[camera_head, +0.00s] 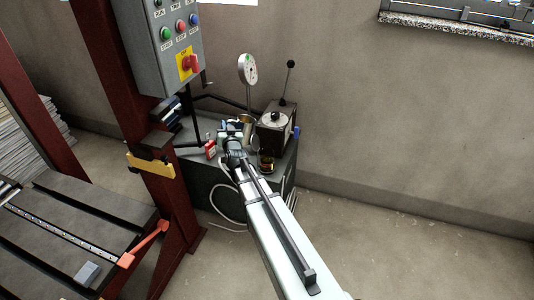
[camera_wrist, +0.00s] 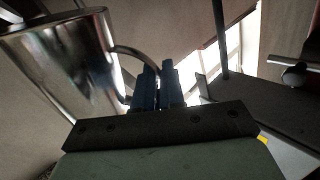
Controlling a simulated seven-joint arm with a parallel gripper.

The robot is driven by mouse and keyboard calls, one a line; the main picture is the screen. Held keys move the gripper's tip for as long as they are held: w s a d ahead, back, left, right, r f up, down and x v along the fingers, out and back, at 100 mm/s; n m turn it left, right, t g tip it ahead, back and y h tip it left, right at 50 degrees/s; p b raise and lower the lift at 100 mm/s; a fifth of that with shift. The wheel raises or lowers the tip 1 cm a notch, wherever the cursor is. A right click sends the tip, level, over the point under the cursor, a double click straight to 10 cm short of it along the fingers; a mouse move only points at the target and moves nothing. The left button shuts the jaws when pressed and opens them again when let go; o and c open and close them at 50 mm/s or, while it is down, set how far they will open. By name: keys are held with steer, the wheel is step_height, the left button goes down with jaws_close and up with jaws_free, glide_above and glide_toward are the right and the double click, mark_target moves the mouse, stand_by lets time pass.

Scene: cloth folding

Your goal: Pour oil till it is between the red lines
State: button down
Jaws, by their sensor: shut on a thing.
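My gripper (camera_wrist: 158,88) has blue fingers and is shut on the handle of a shiny metal jug (camera_wrist: 68,65) in the wrist view. The jug's body is left of the fingers and looks strongly tilted there. In the head view, my gripper (camera_head: 233,140) is over the grey machine box, and a small part of the jug (camera_head: 247,120) shows beside it. A small dark container (camera_head: 267,164) with yellow and red on it stands just right of my arm. It is too small to make out the lines or an oil level. No oil stream is visible.
A gauge (camera_head: 248,68) and a black lever box (camera_head: 276,130) stand behind my gripper on the grey machine box (camera_head: 204,185). A small red item (camera_head: 211,149) is left of it. A control panel (camera_head: 165,45) and red press frame fill the left. Right floor is clear.

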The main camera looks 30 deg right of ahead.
steer(key=shift+w+a+f+n, duration=0.15)
steer(key=shift+a+f+n, duration=0.3)
steer(key=shift+f+n, duration=0.3)
steer(key=shift+w+a+f+n, duration=0.1)
steer(key=shift+a+f+n, duration=0.4)
steer(key=shift+n, duration=0.45)
